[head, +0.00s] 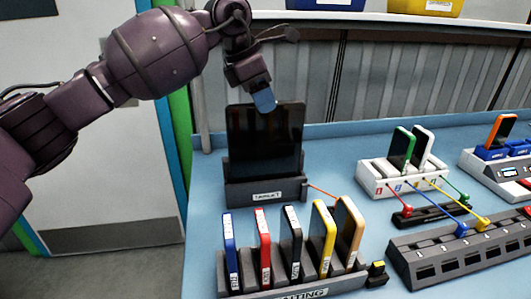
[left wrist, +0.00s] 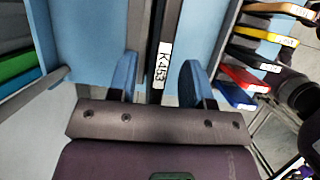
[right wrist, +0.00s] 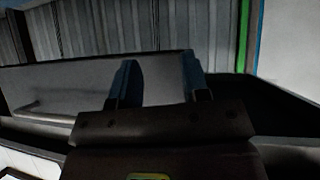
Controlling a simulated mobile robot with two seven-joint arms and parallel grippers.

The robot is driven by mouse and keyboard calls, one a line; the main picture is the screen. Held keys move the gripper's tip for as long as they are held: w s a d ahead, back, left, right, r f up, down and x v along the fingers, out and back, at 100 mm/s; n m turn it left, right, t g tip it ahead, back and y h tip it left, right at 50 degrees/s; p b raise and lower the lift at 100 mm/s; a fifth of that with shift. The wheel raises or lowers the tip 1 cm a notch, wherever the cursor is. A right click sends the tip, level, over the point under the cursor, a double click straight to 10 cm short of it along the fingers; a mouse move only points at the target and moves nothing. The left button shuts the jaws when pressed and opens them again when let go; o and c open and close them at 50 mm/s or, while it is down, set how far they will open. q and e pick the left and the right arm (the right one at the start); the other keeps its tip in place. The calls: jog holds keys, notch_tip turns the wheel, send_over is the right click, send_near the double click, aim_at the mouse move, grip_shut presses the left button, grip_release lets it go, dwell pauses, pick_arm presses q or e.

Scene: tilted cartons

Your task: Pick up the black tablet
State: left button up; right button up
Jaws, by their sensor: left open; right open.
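The black tablet (head: 265,140) stands upright in a dark grey holder (head: 262,190) with a white label on its front. My left gripper (head: 263,101) is at the tablet's top edge, coming from above. In the left wrist view, the open blue fingers (left wrist: 160,80) lie on either side of the tablet's thin dark edge (left wrist: 168,20), which carries a white K453 label. A gap shows beside each finger; contact cannot be told. My right gripper (right wrist: 158,82) is open and empty in the right wrist view, away from the tablet.
A waiting rack (head: 300,285) with several coloured devices stands in front of the holder. A white charger (head: 385,182) with two phones and a dark port strip (head: 465,255) with cables are to the right. Blue table (head: 335,155) is clear right of the tablet.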

pick_arm(q)
jog(key=x, duration=0.4)
jog(key=shift+s, duration=0.1)
dwell(0.3)
jog(key=shift+f, duration=0.1)
grip_shut()
